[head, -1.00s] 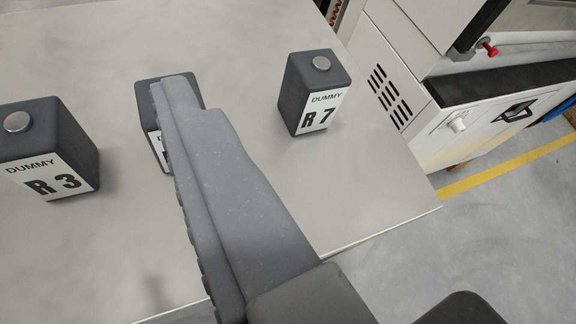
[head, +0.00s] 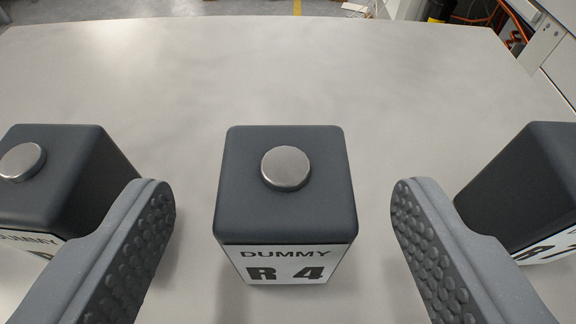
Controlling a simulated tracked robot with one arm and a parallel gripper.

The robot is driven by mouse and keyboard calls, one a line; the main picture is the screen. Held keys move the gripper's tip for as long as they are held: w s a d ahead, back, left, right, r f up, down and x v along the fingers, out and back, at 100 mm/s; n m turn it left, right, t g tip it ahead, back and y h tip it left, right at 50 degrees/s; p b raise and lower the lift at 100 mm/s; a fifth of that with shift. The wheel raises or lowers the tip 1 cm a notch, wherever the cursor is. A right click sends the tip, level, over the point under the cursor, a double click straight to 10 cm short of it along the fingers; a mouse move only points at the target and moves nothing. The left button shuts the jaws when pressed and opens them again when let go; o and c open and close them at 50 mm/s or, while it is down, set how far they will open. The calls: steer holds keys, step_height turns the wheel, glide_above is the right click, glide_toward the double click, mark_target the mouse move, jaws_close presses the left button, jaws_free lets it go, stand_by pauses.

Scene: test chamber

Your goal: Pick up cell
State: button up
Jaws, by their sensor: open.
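A dark grey block-shaped cell (head: 284,212) stands upright on the table in the middle of the head view. It has a round silver terminal on top and a white label reading "DUMMY R 4". My gripper (head: 283,205) is open, with one studded finger to the left of this cell and the other to its right. A gap shows between the cell and each finger. A second cell (head: 75,165) stands at the left, partly hidden by the left finger. A third cell (head: 530,185) stands at the right, cut off by the picture edge.
The pale table top (head: 270,75) is bare behind the cells. The left and right cells stand close to the outer sides of my fingers. Orange cables (head: 512,22) and a white cabinet (head: 552,50) are beyond the table at the far right.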

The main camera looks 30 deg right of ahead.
mark_target(286, 158)
steer(key=shift+b+x, duration=0.85)
steer(key=shift+x, duration=1.95)
steer(key=shift+s, duration=0.1)
steer(key=c, duration=1.1)
